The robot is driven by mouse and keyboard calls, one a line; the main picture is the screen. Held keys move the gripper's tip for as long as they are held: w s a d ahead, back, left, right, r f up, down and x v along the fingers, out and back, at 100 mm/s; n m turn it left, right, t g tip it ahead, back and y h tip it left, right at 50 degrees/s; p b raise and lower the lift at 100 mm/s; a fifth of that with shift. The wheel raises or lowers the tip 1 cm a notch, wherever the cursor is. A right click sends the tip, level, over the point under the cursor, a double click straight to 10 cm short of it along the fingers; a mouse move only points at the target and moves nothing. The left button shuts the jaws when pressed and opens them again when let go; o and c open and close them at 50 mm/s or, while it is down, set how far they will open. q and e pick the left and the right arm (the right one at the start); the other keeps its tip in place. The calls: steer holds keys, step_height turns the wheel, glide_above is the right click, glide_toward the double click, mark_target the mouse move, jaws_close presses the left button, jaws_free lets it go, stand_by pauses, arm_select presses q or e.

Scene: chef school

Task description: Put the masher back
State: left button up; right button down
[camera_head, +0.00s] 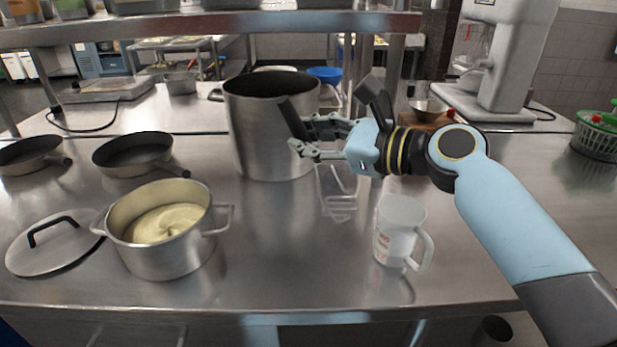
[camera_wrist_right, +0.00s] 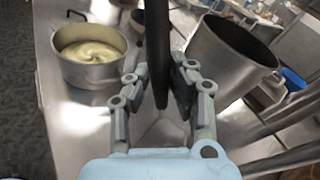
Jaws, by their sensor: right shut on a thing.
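My right gripper (camera_head: 304,137) reaches in from the right in the head view, at the front right of the tall steel pot. It is shut on a dark handle, which I take to be the masher (camera_wrist_right: 157,45). In the right wrist view the handle stands between the two fingers (camera_wrist_right: 155,92) and runs out of the top of the frame. The masher's mashing end is not clear to me. A thin, pale see-through shape (camera_head: 341,207) shows below the gripper in the head view; I cannot tell whether it belongs to the masher. My left gripper is out of view.
The tall pot (camera_head: 262,140) stands behind the gripper. A smaller pot (camera_head: 168,262) of pale mash is front left, beside a lid (camera_head: 52,243). A white measuring jug (camera_head: 398,232) stands at front right. Two pans sit at left. The front middle counter is clear.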

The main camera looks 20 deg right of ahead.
steer(key=shift+f, duration=0.5)
step_height(320, 180, down, 3)
steer(key=shift+w+f+b, duration=0.1)
steer(key=shift+f+b, duration=0.05)
steer(key=shift+b, duration=0.15)
steer(key=shift+f, duration=0.15)
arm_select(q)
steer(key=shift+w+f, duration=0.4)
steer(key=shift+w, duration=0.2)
arm_select(e)
steer(key=c, duration=1.2)
jaws_free()
steer(key=shift+o, duration=0.2)
arm_select(q)
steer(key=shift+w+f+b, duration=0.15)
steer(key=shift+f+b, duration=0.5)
steer(key=shift+b, duration=0.1)
arm_select(e)
steer(key=v, duration=1.2)
